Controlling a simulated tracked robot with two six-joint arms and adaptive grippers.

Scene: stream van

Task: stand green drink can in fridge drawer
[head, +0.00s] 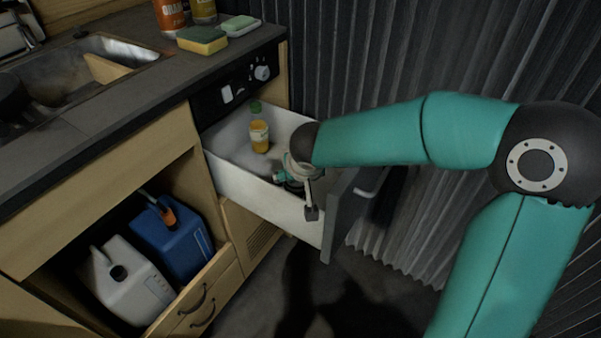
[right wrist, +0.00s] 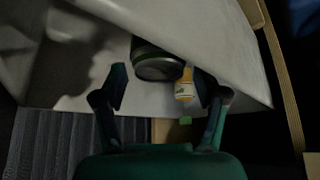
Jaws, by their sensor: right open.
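The fridge drawer (head: 231,178) is pulled open below the counter, with pale walls and a dark front. My right gripper (head: 297,195) is over its front part, pointing down. In the right wrist view, my right gripper (right wrist: 162,86) has its fingers apart. A dark green can (right wrist: 150,50) with a metal-rimmed end shows between and beyond the fingertips, with a gap on each side. It looks upright, its rim end facing the same way as the bottle's cap. In the head view, my wrist and fingers mostly hide the can. My left gripper is not in view.
Sponges (head: 203,40) lie on the counter. A blue jug (head: 172,240) and a white jug (head: 127,280) stand in the cabinet.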

